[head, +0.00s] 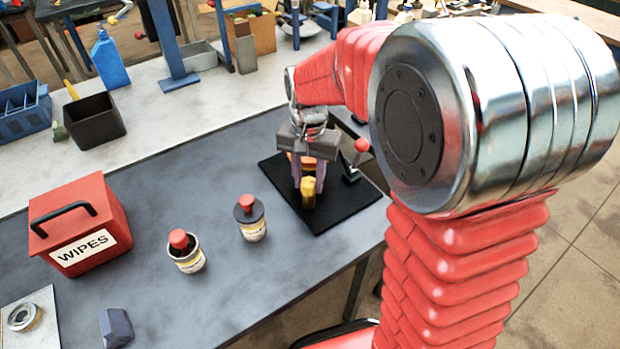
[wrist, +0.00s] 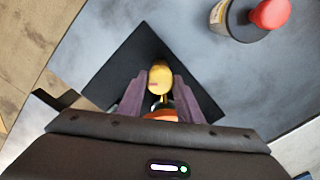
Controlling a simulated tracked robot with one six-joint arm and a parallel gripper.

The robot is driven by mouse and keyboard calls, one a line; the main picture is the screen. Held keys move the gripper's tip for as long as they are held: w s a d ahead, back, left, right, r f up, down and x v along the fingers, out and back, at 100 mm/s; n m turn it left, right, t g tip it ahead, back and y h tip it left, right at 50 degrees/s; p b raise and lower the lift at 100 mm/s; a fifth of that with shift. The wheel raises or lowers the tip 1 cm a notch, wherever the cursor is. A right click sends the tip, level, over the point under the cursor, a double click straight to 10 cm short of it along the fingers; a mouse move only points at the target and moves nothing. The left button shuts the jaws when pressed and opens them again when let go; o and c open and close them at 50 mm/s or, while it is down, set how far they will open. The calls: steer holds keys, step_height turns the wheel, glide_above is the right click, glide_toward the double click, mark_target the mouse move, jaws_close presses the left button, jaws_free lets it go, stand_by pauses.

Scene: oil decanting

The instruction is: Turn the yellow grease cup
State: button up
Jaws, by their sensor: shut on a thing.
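The yellow grease cup (head: 308,196) is at the black mat (head: 343,212) on the grey bench, and it also shows in the wrist view (wrist: 160,77). My gripper (head: 309,188) points down over the mat, its two purple fingers on either side of the cup. In the wrist view, my gripper (wrist: 159,80) has the yellow cup between its fingertips and is shut on it. An orange part (wrist: 160,115) shows between the fingers nearer the palm. The fingers and palm hide the rest of what the cup belongs to.
A red-knobbed lever (head: 361,146) stands on the mat close to the right of my gripper.

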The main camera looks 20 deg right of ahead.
mark_target(311, 187)
stand_by(0.4)
steer(key=o, duration=1)
steer(key=shift+o, duration=0.2)
steer(key=shift+r, duration=0.15)
step_height(311, 187, up, 14)
steer(key=shift+f, duration=0.25)
steer(key=s+f+n+t, duration=0.2)
steer(key=s+n+t, duration=0.3)
steer(key=s, duration=1.4)
steer(key=shift+d+n+t, duration=0.15)
steer(key=shift+n+t, duration=0.15)
steer(key=shift+n, duration=0.5)
